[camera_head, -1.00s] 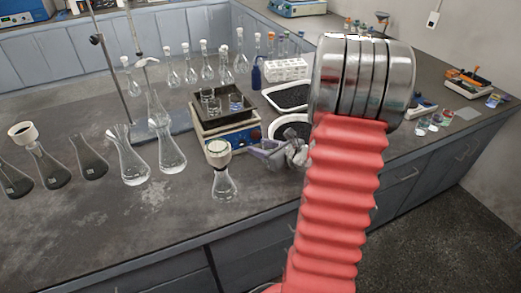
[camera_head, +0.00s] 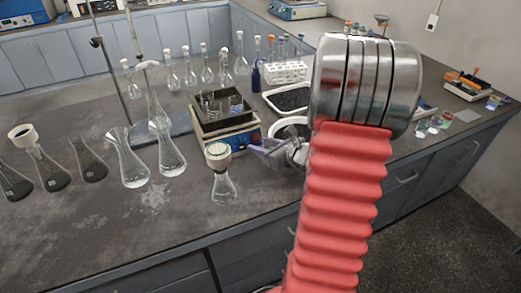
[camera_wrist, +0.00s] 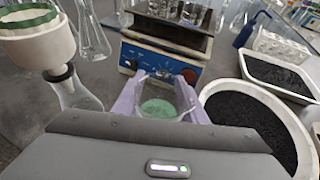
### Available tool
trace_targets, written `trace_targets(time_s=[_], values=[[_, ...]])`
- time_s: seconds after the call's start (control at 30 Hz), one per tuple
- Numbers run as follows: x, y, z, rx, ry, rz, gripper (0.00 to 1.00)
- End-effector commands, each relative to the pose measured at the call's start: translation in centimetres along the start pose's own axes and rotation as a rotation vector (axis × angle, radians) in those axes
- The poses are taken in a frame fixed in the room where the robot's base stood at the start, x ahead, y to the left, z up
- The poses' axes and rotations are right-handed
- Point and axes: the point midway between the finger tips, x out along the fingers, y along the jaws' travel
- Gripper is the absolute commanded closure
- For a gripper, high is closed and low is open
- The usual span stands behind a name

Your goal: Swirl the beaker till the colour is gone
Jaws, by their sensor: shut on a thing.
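My gripper (camera_head: 268,150) is in front of the shaker, at the right of the filter flask. In the wrist view its two pale purple fingers (camera_wrist: 126,108) are shut on a small clear glass beaker (camera_wrist: 160,118). The beaker holds a pale green, cloudy layer at its bottom, seen from above. The lower part of the beaker is hidden behind my gripper body in the wrist view. In the head view the beaker cannot be made out clearly among the fingers.
The shaker (camera_head: 226,144) with a black tray of small beakers stands just behind my gripper. A filter flask (camera_head: 223,187) stands close on the left. A white bowl of black grains (camera_wrist: 262,128) is close on the right. Several flasks (camera_head: 128,165) stand further left.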

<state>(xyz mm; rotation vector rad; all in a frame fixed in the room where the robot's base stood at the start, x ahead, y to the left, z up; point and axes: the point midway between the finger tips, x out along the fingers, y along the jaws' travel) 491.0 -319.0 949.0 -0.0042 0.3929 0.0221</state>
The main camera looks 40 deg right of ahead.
Motion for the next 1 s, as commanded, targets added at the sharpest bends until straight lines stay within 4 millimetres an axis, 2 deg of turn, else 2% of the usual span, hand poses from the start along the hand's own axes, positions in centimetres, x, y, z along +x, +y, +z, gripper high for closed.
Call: trace_targets(time_s=[0.43, 1.0], values=[[-1.1, 0.0, 2.8, -0.002, -0.001, 0.0, 0.86], [-1.2, 0.0, 3.0, 0.0, 0.0, 0.0, 0.86]])
